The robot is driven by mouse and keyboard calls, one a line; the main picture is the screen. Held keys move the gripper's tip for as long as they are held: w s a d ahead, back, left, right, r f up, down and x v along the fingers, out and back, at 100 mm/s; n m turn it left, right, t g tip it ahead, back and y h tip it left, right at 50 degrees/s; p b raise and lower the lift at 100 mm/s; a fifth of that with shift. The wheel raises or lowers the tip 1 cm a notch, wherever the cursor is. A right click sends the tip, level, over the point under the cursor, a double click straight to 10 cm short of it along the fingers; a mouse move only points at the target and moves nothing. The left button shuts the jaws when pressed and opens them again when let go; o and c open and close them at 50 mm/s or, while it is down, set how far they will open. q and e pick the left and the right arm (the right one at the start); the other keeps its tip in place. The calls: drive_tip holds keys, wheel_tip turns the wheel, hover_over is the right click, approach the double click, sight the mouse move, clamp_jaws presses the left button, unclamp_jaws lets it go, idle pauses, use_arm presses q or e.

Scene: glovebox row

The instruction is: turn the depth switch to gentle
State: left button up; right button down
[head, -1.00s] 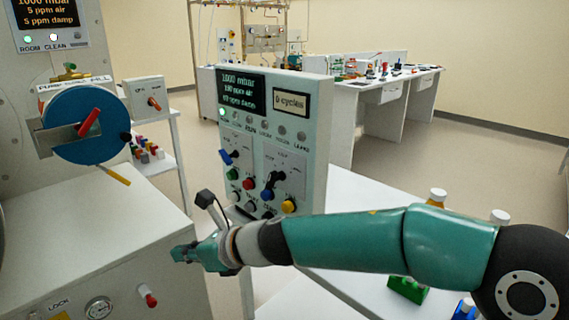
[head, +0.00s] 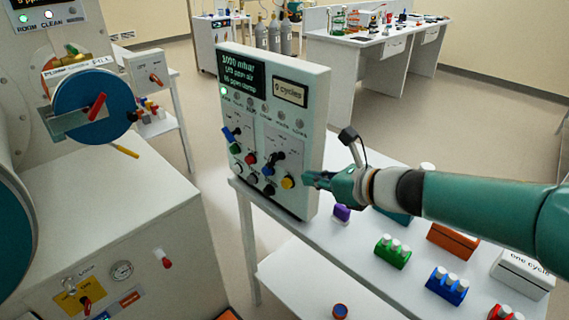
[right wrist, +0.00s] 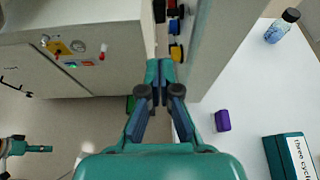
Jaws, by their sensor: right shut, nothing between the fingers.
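The upright control panel (head: 312,120) stands at the left end of a white table. It carries a blue-handled lever switch (head: 231,134) and a black-handled lever switch (head: 272,159). Their labels are too small to read, so I cannot tell which is the depth switch. My right gripper (head: 308,179) is shut and empty by the panel's lower right edge, near the yellow knob (head: 288,182). In the right wrist view its fingertips (right wrist: 159,70) lie just below the yellow knob (right wrist: 176,52). What looks like my left gripper (right wrist: 40,149) shows small at the lower left there.
A white cabinet (head: 140,215) with a blue round door (head: 92,108) stands at the left. Green (head: 393,252), blue (head: 447,286) and purple (head: 342,212) blocks stand on the white table. Floor shows between cabinet and table.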

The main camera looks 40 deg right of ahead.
sight(274, 155)
drive_tip(key=w, duration=0.5)
drive_tip(key=w+a+f, duration=0.1)
drive_tip(key=w, duration=0.1)
drive_tip(key=shift+w+p, duration=0.15)
drive_tip(key=shift+p, duration=0.15)
drive_tip(key=shift+w+a+r, duration=0.1)
drive_tip(key=shift+w+r, duration=0.05)
drive_tip(key=shift+w, duration=0.45)
drive_tip(key=shift+w+r+p, duration=0.25)
drive_tip(key=shift+r+p, duration=0.2)
drive_tip(key=shift+p, duration=0.7)
drive_tip(key=shift+w+a+g+p, duration=0.1)
drive_tip(key=shift+g+p, duration=0.2)
drive_tip(key=shift+f, duration=0.2)
drive_tip(key=shift+r+p, duration=0.6)
drive_tip(key=shift+r, duration=0.2)
